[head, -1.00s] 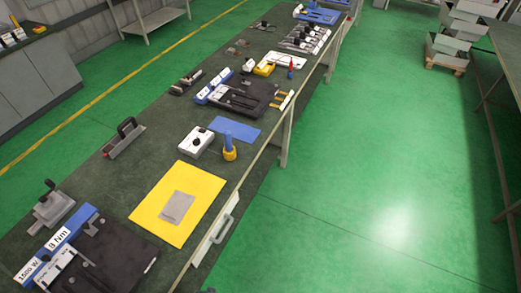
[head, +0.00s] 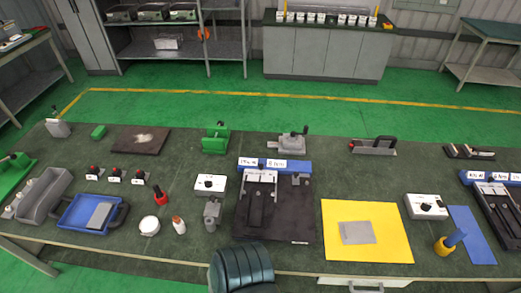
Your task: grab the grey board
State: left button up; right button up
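A thin grey board (head: 357,232) lies flat on a yellow sheet (head: 395,245), right of the centre of the long workbench in the head view. Its top is uncovered and nothing touches it from above. A second grey plate (head: 100,215) lies in a blue tray (head: 72,222) at the left. I make out neither of my grippers in the head view.
A black plate fixture (head: 305,230) with a blue bar stands left of the yellow sheet. A white box (head: 426,206), blue sheet (head: 470,235) and yellow-blue tool (head: 449,241) stand right. A dark ribbed shape (head: 240,268), unclear what, overlaps the near edge.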

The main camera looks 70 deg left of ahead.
aim_at(97, 223)
jog(key=u, duration=4.05)
jog(key=i, duration=0.05)
